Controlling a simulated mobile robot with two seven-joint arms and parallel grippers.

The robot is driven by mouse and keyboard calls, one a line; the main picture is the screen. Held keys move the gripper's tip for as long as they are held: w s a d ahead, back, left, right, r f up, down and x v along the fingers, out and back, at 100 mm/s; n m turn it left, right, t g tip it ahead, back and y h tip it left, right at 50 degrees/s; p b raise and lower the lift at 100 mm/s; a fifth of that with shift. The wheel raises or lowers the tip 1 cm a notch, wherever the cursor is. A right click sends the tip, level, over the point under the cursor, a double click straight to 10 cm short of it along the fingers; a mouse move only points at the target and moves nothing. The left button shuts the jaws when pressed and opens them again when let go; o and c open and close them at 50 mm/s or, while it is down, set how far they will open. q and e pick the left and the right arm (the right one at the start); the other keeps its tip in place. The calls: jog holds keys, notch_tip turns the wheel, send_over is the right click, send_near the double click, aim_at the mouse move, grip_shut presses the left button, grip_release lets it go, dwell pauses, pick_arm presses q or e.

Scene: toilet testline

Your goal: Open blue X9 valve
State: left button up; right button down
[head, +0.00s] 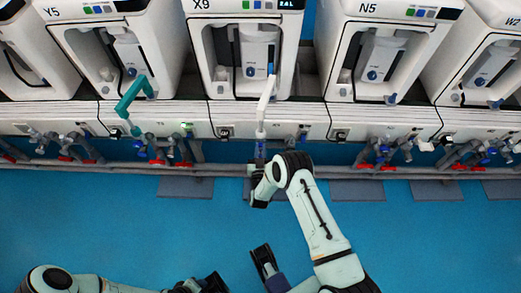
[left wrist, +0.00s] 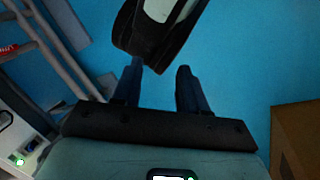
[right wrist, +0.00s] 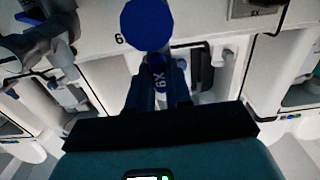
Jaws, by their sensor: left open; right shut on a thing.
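My right gripper (head: 260,162) reaches up in front of the X9 unit (head: 238,45), below its white pipe (head: 265,105). In the right wrist view, the fingers (right wrist: 159,70) are shut on a blue handle marked X9 (right wrist: 158,84), which is the blue X9 valve. A round blue disc (right wrist: 147,22) shows just beyond the fingertips. I cannot tell whether it belongs to the same valve. In the head view the valve is mostly hidden by my gripper. My left gripper (left wrist: 160,68) is open and empty over the blue floor.
Similar units, Y5 (head: 100,40) and N5 (head: 375,45), stand on either side. Red and blue valves (head: 365,165) sit along grey pipes below them. A teal pipe (head: 132,95) hangs at Y5. A brown box (left wrist: 297,130) is at the left wrist view's right edge.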

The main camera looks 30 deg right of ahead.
jog(key=c, duration=1.3)
grip_release()
jog(key=shift+s, duration=0.1)
pick_arm(q)
jog(key=shift+g, duration=0.6)
jog(key=s+r, duration=0.1)
jog(key=s+d+r+p, duration=0.1)
jog(key=s+p, duration=0.1)
jog(key=shift+s+d+r, duration=0.25)
jog(key=shift+d+r, duration=0.05)
jog(key=shift+r, duration=0.1)
pick_arm(e)
jog(key=v, duration=1.3)
jog(key=shift+s, duration=0.15)
